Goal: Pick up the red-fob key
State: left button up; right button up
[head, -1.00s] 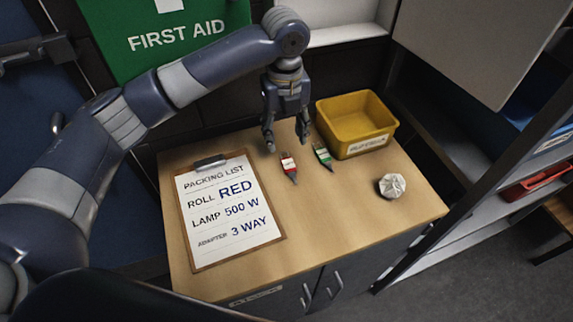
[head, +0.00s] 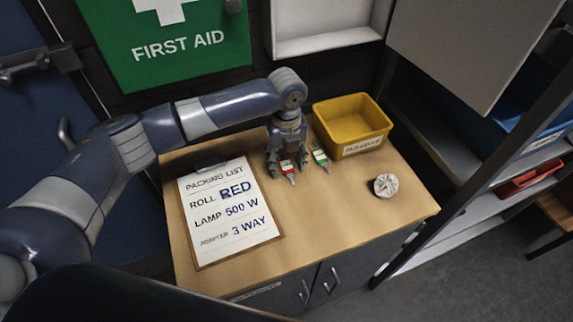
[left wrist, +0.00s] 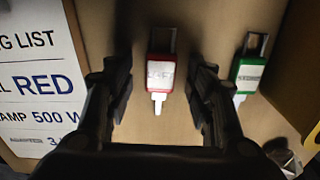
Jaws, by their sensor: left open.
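The red-fob key (head: 287,167) lies on the wooden cabinet top, and it also shows in the left wrist view (left wrist: 160,76) with a white label on its fob. My left gripper (head: 286,174) is low over it and open. In the left wrist view the two fingers (left wrist: 161,98) stand on either side of the red-fob key, with a gap on each side. The green-fob key (head: 321,158) lies to the right; in the left wrist view it (left wrist: 247,76) is just outside the right finger. My right gripper is not in view.
A yellow bin (head: 352,124) stands behind and right of the keys. A clipboard with a packing list (head: 230,213) lies to the left. The front middle of the top is clear.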

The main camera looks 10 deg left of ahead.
aim_at(289, 168)
pick_arm(q)
jog(key=c, duration=1.1)
jog(key=shift+o, duration=0.2)
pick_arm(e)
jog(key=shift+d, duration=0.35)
pick_arm(q)
jog(key=shift+r, duration=0.15)
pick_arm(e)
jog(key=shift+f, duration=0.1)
